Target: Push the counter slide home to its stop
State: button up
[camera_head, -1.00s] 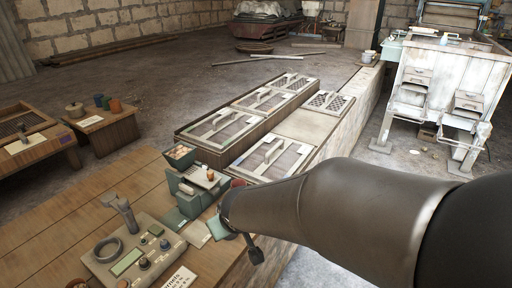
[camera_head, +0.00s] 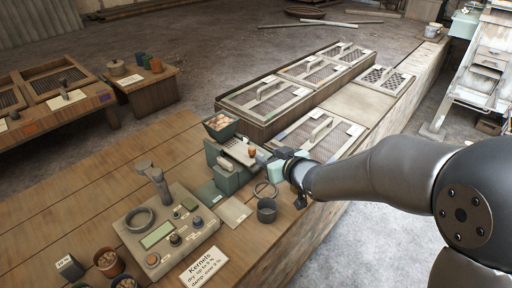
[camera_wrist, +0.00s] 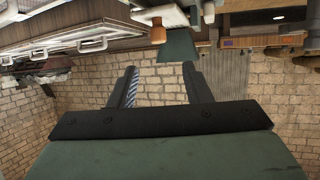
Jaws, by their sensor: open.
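A small green counter device (camera_head: 228,178) stands on the wooden bench in the head view. A pale flat plate (camera_head: 238,150) lies on its top, with an orange knob or cup (camera_head: 252,151) at the plate's right end. This plate looks like the counter slide, but I cannot tell for sure. My gripper (camera_head: 264,160) is just right of the device, close to the orange part. In the wrist view my gripper (camera_wrist: 160,66) has its two fingers apart with nothing between them. The orange part (camera_wrist: 157,33) and a green surface (camera_wrist: 178,47) show beyond the fingertips. Contact cannot be told.
A dark cup (camera_head: 266,211) and a ring (camera_head: 265,189) are in front of my gripper. A control panel (camera_head: 170,228) lies to the left. Screened frames (camera_head: 318,135) lie behind my arm.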

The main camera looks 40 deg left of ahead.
aim_at(252, 148)
jog(key=p+x, duration=0.1)
jog(key=x, duration=1.1)
jog(key=shift+d+f, duration=0.1)
jog(key=shift+c, duration=0.3)
